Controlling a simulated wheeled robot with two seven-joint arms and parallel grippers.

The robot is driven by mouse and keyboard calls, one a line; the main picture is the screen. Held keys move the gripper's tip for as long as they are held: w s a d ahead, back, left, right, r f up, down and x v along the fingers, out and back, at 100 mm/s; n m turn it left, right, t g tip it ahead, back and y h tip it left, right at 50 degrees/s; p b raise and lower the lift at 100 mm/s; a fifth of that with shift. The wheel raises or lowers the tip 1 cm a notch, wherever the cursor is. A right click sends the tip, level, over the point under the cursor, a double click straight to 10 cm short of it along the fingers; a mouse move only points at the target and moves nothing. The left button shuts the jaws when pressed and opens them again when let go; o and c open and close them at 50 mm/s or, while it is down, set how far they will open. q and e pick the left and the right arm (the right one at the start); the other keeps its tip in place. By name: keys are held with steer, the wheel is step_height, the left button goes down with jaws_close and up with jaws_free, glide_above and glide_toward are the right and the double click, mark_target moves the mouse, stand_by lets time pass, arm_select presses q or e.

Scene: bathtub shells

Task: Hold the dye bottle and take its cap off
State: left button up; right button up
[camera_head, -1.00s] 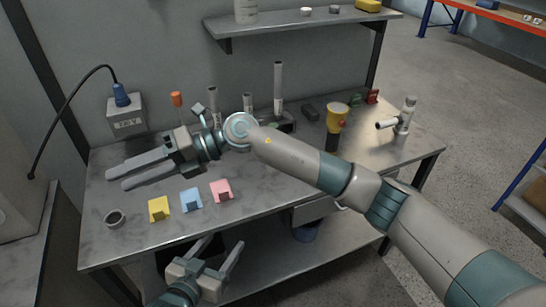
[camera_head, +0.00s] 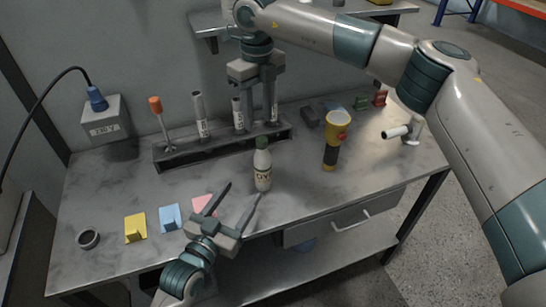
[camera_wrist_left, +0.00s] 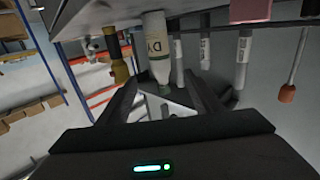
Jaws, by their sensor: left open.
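The dye bottle (camera_head: 263,178) is white with a dark-lettered label and stands upright on the bench. Its green cap (camera_head: 262,143) is on top. In the left wrist view, which is upside down, the bottle (camera_wrist_left: 156,48) and its cap (camera_wrist_left: 164,89) appear beyond my fingers. My left gripper (camera_head: 243,191) is open and empty, in front of the bottle at the bench's front edge, with its fingers pointing towards it. My right gripper (camera_head: 260,118) points down above and behind the bottle, clear of the cap. Its fingers look apart, with nothing visibly held.
A dark rack (camera_head: 222,148) with grey tubes and an orange-handled tool (camera_head: 155,106) stands behind. A yellow-and-black flashlight (camera_head: 335,140) is right of the bottle. Yellow, blue and pink pieces and a grey ring (camera_head: 88,238) lie left. A shelf (camera_head: 215,22) overhangs behind.

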mark_target(263, 165)
steer(key=shift+w+d+r, duration=0.15)
steer(key=shift+w+d, duration=0.25)
steer(key=shift+w, duration=0.1)
steer(key=shift+r, duration=0.15)
steer(key=shift+s+a+r, duration=0.25)
steer(key=shift+s+r, duration=0.05)
steer(key=shift+s, duration=0.2)
steer(key=shift+w+d+f, duration=0.2)
steer(key=shift+w, duration=0.1)
arm_select(q)
steer(key=x, duration=1.8)
steer(key=shift+r, duration=0.5)
arm_select(e)
steer(key=shift+s+a, duration=0.1)
arm_select(q)
jaws_close()
steer(key=shift+s, duration=0.1)
